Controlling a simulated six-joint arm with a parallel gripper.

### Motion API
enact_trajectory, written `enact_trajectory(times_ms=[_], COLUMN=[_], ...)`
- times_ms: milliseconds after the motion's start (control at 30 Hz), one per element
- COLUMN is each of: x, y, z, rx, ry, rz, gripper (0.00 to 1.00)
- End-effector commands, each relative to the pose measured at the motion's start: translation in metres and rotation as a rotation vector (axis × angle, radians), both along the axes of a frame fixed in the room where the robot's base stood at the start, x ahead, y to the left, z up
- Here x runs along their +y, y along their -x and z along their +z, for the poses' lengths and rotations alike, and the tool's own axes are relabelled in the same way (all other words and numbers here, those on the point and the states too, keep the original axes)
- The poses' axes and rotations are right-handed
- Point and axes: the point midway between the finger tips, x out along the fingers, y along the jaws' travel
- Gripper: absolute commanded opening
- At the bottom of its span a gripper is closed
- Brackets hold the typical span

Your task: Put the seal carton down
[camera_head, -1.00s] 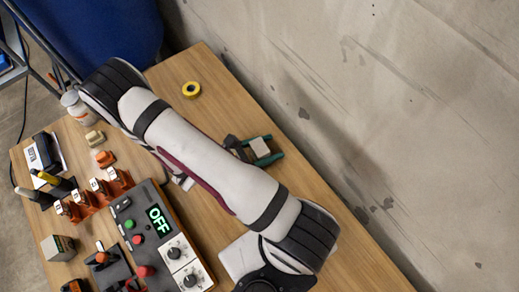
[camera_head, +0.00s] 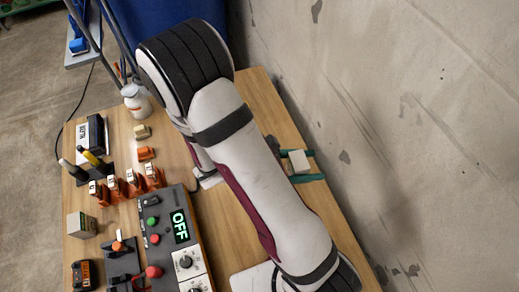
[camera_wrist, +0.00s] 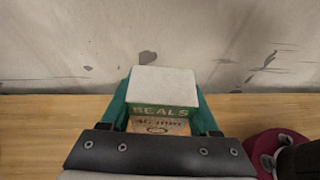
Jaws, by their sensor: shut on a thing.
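The seal carton (camera_wrist: 163,92) is a small box with a pale top and a green band reading "SEALS" in the wrist view. My gripper (camera_wrist: 160,105) has green fingers, one on each side of the carton, and is shut on it. In the head view the carton (camera_head: 299,161) shows its pale face between the green fingers of my gripper (camera_head: 301,167), right of my arm, near the wall-side edge of the bench. The carton looks upright. I cannot tell whether its base touches the bench top (camera_wrist: 40,120).
A concrete wall (camera_head: 400,130) runs close behind the bench. To the left stand a control panel (camera_head: 180,228) showing "OFF", orange holders (camera_head: 130,185), a small box (camera_head: 81,225), a white bottle (camera_head: 136,100) and an orange block (camera_head: 146,153). My arm hides much of the bench's middle.

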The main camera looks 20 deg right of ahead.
Motion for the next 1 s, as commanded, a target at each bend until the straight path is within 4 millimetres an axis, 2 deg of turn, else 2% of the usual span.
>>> enact_trajectory(times_ms=[133,233,400,500,667,900,1000], x=[0.007,0.019,0.057,0.080,0.104,0.172,0.194], y=[-0.035,-0.076,-0.148,-0.179,-0.202,-0.226,-0.234], z=[-0.002,-0.003,0.003,0.008,0.008,-0.035,-0.049], rx=[-0.004,-0.006,-0.006,-0.006,-0.003,-0.003,-0.005], ry=[-0.017,-0.030,-0.029,-0.015,-0.002,-0.001,-0.002], rz=[0.138,0.305,0.625,0.774,0.883,0.891,0.887], gripper=[0.06,0.06,0.06,0.06,0.06,0.06,0.06])
